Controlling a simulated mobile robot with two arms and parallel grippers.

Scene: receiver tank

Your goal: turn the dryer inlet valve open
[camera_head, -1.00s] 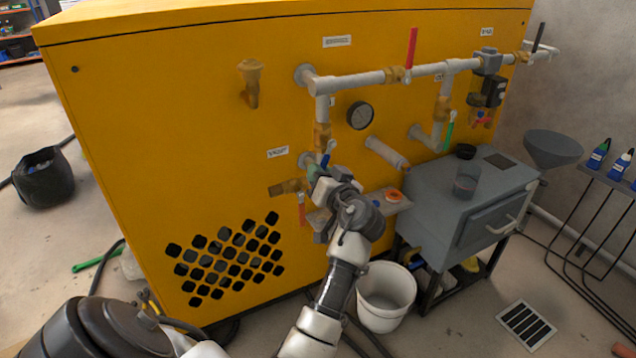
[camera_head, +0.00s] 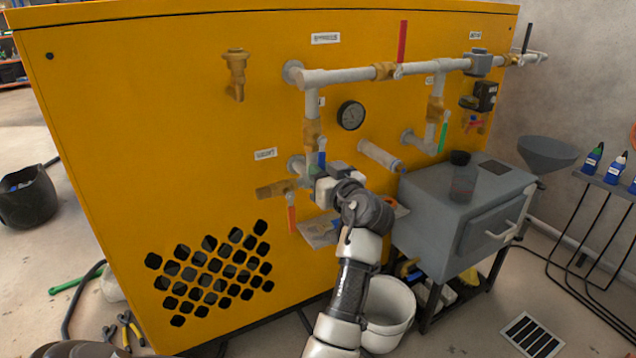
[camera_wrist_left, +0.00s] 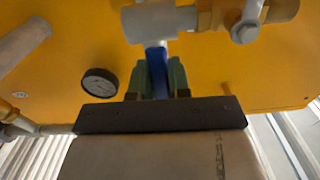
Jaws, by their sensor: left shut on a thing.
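My left gripper (camera_head: 313,180) reaches in from below at the yellow cabinet's front and is shut on a blue valve handle (camera_head: 322,158). In the left wrist view the blue handle (camera_wrist_left: 156,66) stands between the two green fingers (camera_wrist_left: 162,78), below a grey fitting and brass valve part (camera_wrist_left: 225,12). In the head view this handle is at the lower end of the vertical pipe (camera_head: 314,105), near a brass valve (camera_head: 276,189). The gripper hides part of the valve body. The labels are too small to read, so I cannot tell which valve is the dryer inlet. My right gripper is not in view.
Other handles on the cabinet (camera_head: 130,120) are red (camera_head: 403,42), green (camera_head: 443,135), black (camera_head: 527,38) and orange-red (camera_head: 291,215). A gauge (camera_head: 351,115) and a capped pipe (camera_head: 380,156) are close by. A grey box (camera_head: 440,205) and white bucket (camera_head: 388,312) stand to the right.

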